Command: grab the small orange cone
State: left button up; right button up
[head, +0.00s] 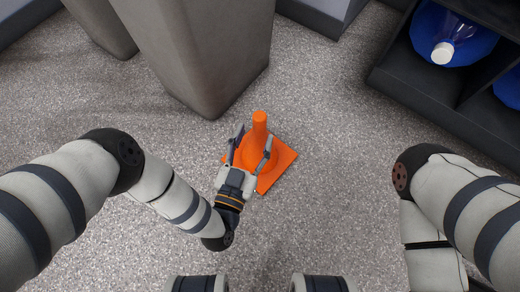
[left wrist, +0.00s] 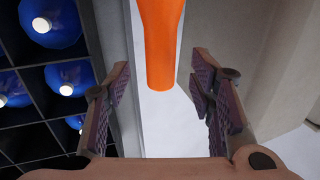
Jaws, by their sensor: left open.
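The small orange cone (head: 260,128) stands upright on the speckled floor, its square base (head: 284,162) flat on the ground. My left gripper (head: 252,143) is open, with one finger on each side of the cone in the head view. In the left wrist view, the cone's orange upper part (left wrist: 161,45) comes down from the top edge, between and beyond the open fingers (left wrist: 160,88). There is a visible gap on both sides, and I see no contact. My right arm shows at the right of the head view, but its gripper is not visible.
A grey concrete pillar (head: 205,55) stands just behind and left of the cone. A dark shelf (head: 440,112) holding blue water bottles (head: 455,32) is at the upper right. The floor (head: 330,130) right of the cone is clear.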

aim_at(257, 129)
pick_arm(q)
jog(key=b+x, duration=0.1)
jog(key=x, duration=0.1)
jog(key=b+x, duration=0.1)
jog(key=x, duration=0.1)
jog(key=shift+w+d+f, duration=0.1)
jog(key=shift+w+f, duration=0.1)
jog(key=shift+w, duration=0.15)
jog(key=shift+w+d+r, duration=0.1)
jog(key=shift+w, duration=0.2)
grip_shut()
jog(key=shift+r, duration=0.1)
